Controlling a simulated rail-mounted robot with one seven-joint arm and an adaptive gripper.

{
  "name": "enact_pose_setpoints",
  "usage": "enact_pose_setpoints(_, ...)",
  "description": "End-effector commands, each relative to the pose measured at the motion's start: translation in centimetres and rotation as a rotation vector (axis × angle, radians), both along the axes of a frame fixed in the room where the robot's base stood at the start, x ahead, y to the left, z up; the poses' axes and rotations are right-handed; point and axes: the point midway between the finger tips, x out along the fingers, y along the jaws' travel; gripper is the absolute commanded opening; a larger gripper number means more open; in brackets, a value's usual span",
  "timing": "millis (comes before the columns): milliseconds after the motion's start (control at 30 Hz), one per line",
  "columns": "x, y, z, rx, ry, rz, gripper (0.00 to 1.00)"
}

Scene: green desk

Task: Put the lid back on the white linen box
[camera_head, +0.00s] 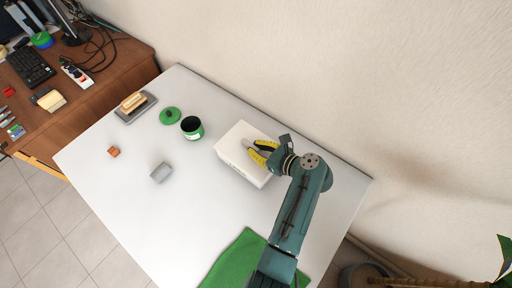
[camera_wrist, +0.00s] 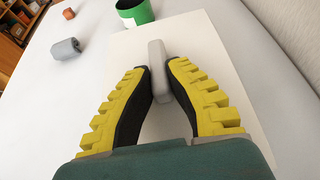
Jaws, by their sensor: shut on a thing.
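The white linen box (camera_head: 240,172) stands on the light table, right of its middle. A flat white lid (camera_wrist: 218,45) with a grey handle (camera_wrist: 157,52) lies under my fingers in the wrist view. My gripper (camera_head: 249,149) is over the box top, its yellow fingers pointing left. The wrist view shows my gripper (camera_wrist: 159,70) shut on the lid's handle, a black pad on each side of it. In the head view lid and box look like one white block; I cannot tell whether a gap lies between them. My fingers and wrist hide part of the top.
A green canister (camera_head: 192,130) stands close left of the box, its green lid (camera_head: 170,116) beside it. A grey tray (camera_head: 128,116), a grey block (camera_head: 161,173) and an orange cube (camera_head: 114,152) lie farther left. A green cloth (camera_head: 232,262) covers the front edge.

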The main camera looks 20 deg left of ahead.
Motion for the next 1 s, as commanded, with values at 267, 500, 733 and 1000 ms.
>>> enact_pose_setpoints(267, 0.02, 0.00, 0.00, 0.000, -0.001, 0.000, 0.00)
enact_pose_setpoints(500, 0.01, 0.01, -0.47, 0.000, -0.001, 0.000, 0.00)
enact_pose_setpoints(733, 0.03, 0.00, -0.75, 0.001, -0.002, -0.001, 0.00)
enact_pose_setpoints(1000, 0.03, 0.00, -0.75, 0.000, -0.001, -0.001, 0.17)
